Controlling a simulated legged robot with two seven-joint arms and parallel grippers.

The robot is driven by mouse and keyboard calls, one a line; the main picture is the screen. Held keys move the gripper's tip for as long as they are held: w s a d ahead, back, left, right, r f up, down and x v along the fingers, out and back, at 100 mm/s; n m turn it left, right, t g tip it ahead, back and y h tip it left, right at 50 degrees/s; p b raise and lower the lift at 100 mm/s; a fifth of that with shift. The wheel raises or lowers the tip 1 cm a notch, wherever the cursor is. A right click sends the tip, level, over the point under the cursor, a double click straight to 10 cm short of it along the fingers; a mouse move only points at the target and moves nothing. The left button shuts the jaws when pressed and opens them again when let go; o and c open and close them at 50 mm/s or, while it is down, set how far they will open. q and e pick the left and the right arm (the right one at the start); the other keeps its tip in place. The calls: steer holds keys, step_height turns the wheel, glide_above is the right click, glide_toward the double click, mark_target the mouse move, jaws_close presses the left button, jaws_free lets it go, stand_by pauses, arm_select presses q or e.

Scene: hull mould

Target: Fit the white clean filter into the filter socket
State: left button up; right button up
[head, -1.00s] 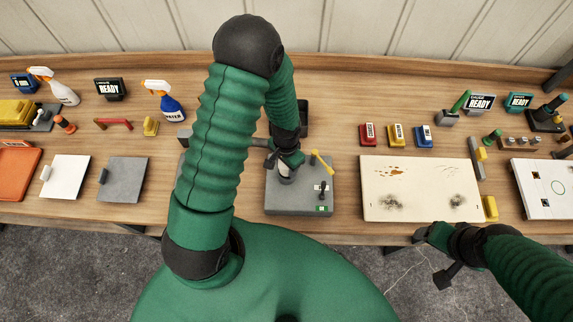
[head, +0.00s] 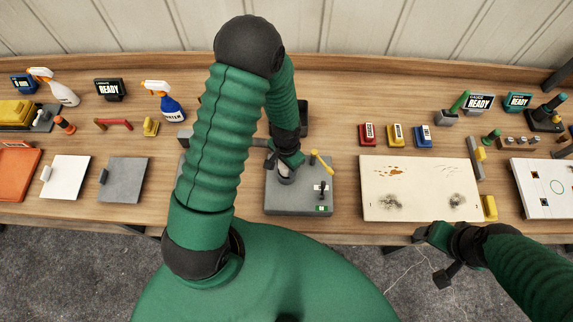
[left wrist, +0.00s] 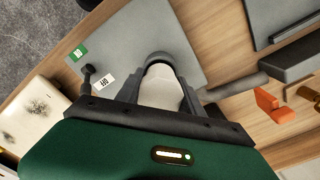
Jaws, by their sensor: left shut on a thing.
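My left gripper (head: 285,170) is shut on the white filter (left wrist: 160,92), which shows between the two fingers in the left wrist view. The filter is over the grey housing (head: 300,200), at a round grey collar (left wrist: 160,62) that looks like the filter socket. The collar curves around the filter's far side. The fingers hide its near side, so I cannot tell how deep the filter sits. In the head view the gripper covers most of the filter. My right gripper (head: 432,258) is empty, its fingers apart, in front of the bench's front edge.
A yellow lever (head: 321,162), a black knob and a green label are on the housing. A stained cream board (head: 420,190) lies to its right, with red, yellow and blue boxes behind. A grey plate (head: 122,180) and a white plate (head: 64,177) lie to the left.

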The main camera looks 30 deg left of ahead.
arm_select(q)
steer(key=shift+f+b, duration=0.35)
steer(key=shift+f, duration=0.2)
stand_by(0.8)
steer(key=shift+r+p, duration=0.6)
steer(key=shift+r, duration=0.05)
steer(key=shift+f+b, duration=0.45)
steer(key=shift+f, duration=0.2)
stand_by(0.3)
